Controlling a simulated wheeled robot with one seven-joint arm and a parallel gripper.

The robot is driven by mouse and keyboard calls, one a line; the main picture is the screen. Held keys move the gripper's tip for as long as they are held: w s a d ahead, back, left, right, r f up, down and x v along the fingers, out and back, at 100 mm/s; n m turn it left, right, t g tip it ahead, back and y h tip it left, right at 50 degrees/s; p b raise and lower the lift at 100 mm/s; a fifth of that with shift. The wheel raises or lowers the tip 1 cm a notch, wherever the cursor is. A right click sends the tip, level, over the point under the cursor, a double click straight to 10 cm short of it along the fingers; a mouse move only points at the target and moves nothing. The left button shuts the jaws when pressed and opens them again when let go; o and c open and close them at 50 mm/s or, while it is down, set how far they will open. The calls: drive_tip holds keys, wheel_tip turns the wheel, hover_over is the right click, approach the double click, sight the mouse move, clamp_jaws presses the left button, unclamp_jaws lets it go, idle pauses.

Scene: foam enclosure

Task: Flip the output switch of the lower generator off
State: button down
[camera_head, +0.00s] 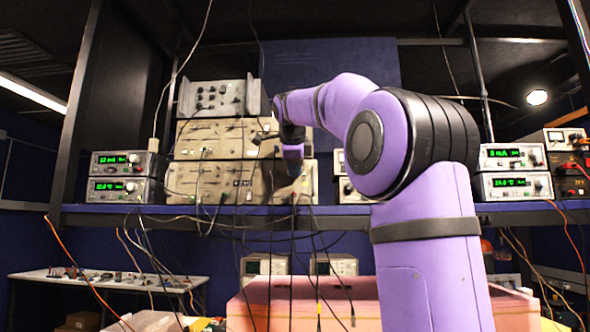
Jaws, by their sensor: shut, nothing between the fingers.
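My purple arm reaches up from the lower right to the shelf. My gripper (293,167) is shut and empty, pointing down in front of the right part of a stack of beige instruments. The lower beige unit (235,181) sits on the shelf, partly hidden by my gripper. A second beige unit (212,138) lies on it, with a grey unit (212,97) on top. Left of these is a stacked pair with green displays, an upper unit (124,164) and a lower unit (122,190). The output switch is too small to make out. I cannot tell whether my gripper touches a panel.
Loose cables hang before the shelf (345,214) and the instruments. Another stacked pair of display units (514,171) stands on the right, beyond my arm. A pink foam block (262,305) lies below the shelf. A white bench (110,282) stands at lower left.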

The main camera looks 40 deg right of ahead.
drive_tip(key=shift+w+d+r, duration=0.15)
drive_tip(key=shift+d+r, duration=0.05)
drive_tip(key=shift+r, duration=0.55)
drive_tip(key=v, duration=1.1)
drive_tip(key=shift+f, duration=0.15)
drive_tip(key=shift+a, duration=0.15)
drive_tip(key=s+a, duration=0.1)
drive_tip(key=s+a+f, duration=0.1)
drive_tip(key=shift+s+a+f, duration=0.25)
drive_tip(key=shift+s+a, duration=0.05)
drive_tip(key=shift+a, duration=0.1)
drive_tip(key=shift+f, duration=0.1)
